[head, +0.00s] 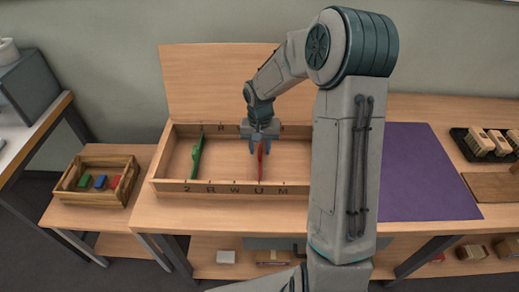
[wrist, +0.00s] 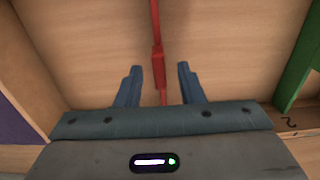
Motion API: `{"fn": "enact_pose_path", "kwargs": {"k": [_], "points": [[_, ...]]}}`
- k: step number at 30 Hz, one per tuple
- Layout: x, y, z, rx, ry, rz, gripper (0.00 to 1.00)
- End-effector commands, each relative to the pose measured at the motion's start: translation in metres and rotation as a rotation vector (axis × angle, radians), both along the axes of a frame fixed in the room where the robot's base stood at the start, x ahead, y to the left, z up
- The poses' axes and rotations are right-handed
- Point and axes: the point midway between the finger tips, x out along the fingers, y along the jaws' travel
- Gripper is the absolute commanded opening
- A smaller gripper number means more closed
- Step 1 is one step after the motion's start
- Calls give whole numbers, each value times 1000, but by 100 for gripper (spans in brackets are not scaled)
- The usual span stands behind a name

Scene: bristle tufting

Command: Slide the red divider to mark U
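The red divider (head: 261,162) stands across the open wooden box (head: 172,187). In the head view its front end appears close to the U mark (head: 259,190) on the front wall. The front wall reads 2, R, W, U, M. My gripper (head: 260,149) is over the box at the divider. In the wrist view my gripper (wrist: 160,67) is open. Its two blue fingers stand on either side of the red divider's thicker middle part (wrist: 158,66), with a visible gap on each side. My arm hides the right end of the box.
A green divider (head: 197,155) stands at the left in the box, slightly slanted in view; it also shows at the right in the wrist view (wrist: 297,65). A crate (head: 97,194) with coloured blocks sits left. A purple mat (head: 425,180) lies right.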

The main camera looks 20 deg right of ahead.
Motion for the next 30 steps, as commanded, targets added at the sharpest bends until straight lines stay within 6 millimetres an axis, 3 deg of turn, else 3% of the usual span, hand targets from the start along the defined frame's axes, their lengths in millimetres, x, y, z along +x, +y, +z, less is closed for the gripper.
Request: {"fn": "enact_pose_path", "kwargs": {"k": [9, 15, 21, 30], "points": [[1, -1, 72, -1, -7, -1, 35], [1, -1, 108, 0, -5, -1, 35], [0, -1, 124, 1, -1, -1, 35], [0, -1, 125, 1, 0, -1, 35]]}}
